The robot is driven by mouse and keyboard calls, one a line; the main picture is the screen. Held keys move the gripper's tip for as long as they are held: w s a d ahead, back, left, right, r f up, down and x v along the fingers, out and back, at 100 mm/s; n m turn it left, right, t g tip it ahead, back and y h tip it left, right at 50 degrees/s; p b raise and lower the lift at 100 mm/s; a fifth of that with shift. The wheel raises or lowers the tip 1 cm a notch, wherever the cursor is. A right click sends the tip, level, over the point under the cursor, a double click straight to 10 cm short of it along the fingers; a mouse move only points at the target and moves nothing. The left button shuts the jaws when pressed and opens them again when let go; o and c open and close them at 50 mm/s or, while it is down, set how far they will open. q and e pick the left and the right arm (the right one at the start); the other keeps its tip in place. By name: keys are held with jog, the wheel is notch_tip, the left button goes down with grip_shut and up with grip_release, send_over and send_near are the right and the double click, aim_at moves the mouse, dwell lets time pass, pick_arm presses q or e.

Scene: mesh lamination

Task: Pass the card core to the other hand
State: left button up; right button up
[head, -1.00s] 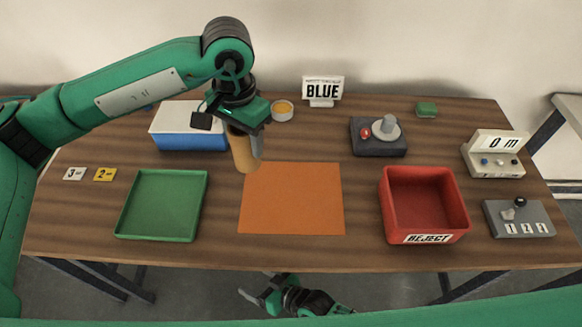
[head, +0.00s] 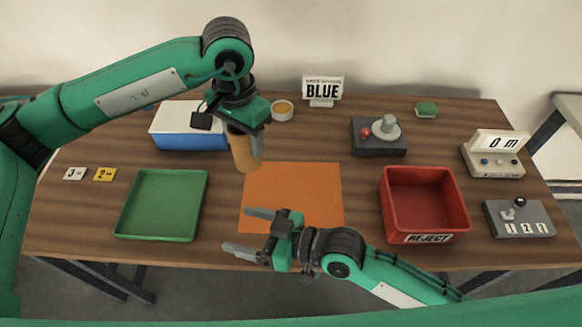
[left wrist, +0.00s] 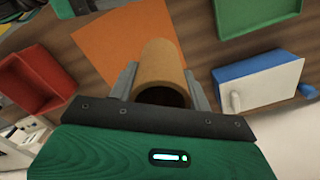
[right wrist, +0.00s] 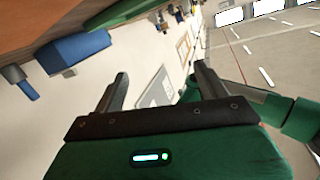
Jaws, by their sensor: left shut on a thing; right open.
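The card core is a brown cardboard tube (head: 243,152). My left gripper (head: 245,140) is shut on it and holds it above the table, roughly upright, by the left edge of the orange mat (head: 300,190). In the left wrist view the tube (left wrist: 163,72) sits between both fingers, its hollow end facing the camera. My right gripper (head: 250,231) is open and empty, over the table's front edge by the orange mat, apart from the tube. In the right wrist view nothing lies between the fingers (right wrist: 160,88).
A green tray (head: 125,225) is at left, a red REJECT bin (head: 424,218) at right. A blue and white box (head: 188,140) stands behind the green tray. A BLUE sign (head: 322,90), a small bowl (head: 282,110) and a dark device with a knob (head: 368,146) are farther back.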

jog(key=w+d+r+m+t, duration=0.1)
jog(key=w+d+r+t, duration=0.4)
jog(key=w+d+r, duration=0.35)
jog(key=r+x, duration=0.1)
jog(key=x, duration=0.9)
jog(key=shift+s+a+h, duration=0.2)
jog(key=shift+a+h, duration=0.2)
jog(key=shift+a, duration=0.1)
jog(key=shift+c, duration=0.4)
jog(key=c, duration=1)
pick_arm(q)
jog(key=o, duration=1)
jog(key=shift+o, duration=0.2)
jog(key=shift+s+d, duration=0.15)
